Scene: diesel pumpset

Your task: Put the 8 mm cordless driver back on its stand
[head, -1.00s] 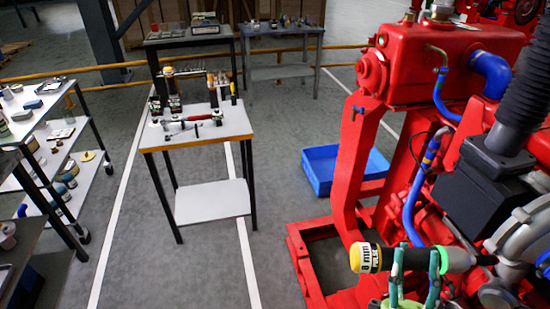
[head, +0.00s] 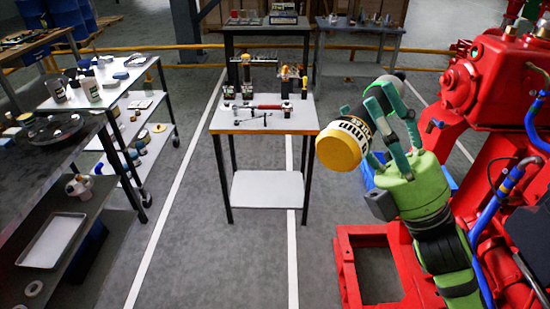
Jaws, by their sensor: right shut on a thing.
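My right gripper (head: 383,118), green with teal fingers, is shut on the cordless driver (head: 340,151). The driver has a yellow end cap toward the camera, a white-marked band and a dark body slanting up and away to the right; the fingers hide part of it. It is held in the air to the right of a small work table (head: 265,129) with an orange front edge. On that table stand several upright tools or holders at the back; which of them is the driver's stand I cannot tell. My left gripper is out of view.
A red and black torque-wrench-like tool (head: 262,107) lies across the table top. The red pumpset (head: 490,80) fills the right side. Shelves and a cart (head: 100,95) with bottles stand at left. The grey floor between them is open.

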